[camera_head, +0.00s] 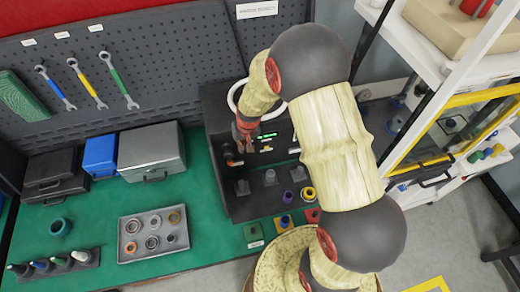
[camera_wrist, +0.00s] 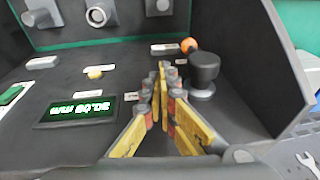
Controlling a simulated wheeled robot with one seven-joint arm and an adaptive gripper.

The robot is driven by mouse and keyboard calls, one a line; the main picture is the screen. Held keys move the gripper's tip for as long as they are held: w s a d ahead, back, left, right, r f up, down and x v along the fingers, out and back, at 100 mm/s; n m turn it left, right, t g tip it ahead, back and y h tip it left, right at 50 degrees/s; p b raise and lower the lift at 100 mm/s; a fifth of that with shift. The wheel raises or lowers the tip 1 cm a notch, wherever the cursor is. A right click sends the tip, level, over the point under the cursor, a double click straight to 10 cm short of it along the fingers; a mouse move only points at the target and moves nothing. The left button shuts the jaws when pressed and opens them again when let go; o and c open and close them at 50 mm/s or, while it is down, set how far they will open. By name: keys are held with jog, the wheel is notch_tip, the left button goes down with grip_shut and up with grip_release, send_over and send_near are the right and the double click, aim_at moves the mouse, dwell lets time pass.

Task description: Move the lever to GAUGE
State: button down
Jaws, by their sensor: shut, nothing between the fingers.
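My gripper (camera_wrist: 162,68) is shut and empty, its yellow fingers together above the dark panel of the test station. In the head view the gripper (camera_head: 243,132) is over the left part of the station, partly hidden by my arm. An orange ball (camera_wrist: 189,45), which looks like the lever's knob, is just beyond and right of the fingertips, apart from them as far as I can see. Small white labels (camera_wrist: 164,47) lie beside it, too small to read. A black round knob (camera_wrist: 203,72) on a grey base stands right of the fingers, partly overlapping the ball's line.
A green-lit display (camera_wrist: 82,111) is left of the fingers, with a small yellow button (camera_wrist: 95,72) beyond it. The station's dark side wall (camera_wrist: 262,65) rises close on the right. A grey parts tray (camera_head: 153,234) with rings lies on the green bench, left of the station.

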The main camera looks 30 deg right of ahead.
jog(key=shift+a+r+h+p, duration=0.2)
jog(key=shift+r+h+p, duration=0.2)
jog(key=shift+p, duration=0.7)
jog(key=shift+p, duration=0.4)
jog(key=a+p+v, duration=0.1)
jog(key=p+v, duration=0.4)
jog(key=v, duration=0.6)
jog(key=s+r+n+g+b, duration=0.1)
jog(key=s+r+b, duration=0.2)
jog(key=s, duration=0.4)
jog(key=s+r+n+g+b, duration=0.1)
jog(key=s+r+b, duration=0.2)
jog(key=s, duration=0.5)
jog(key=shift+d+b, duration=0.4)
jog(key=shift+b, duration=0.15)
jog(key=shift+w, duration=0.1)
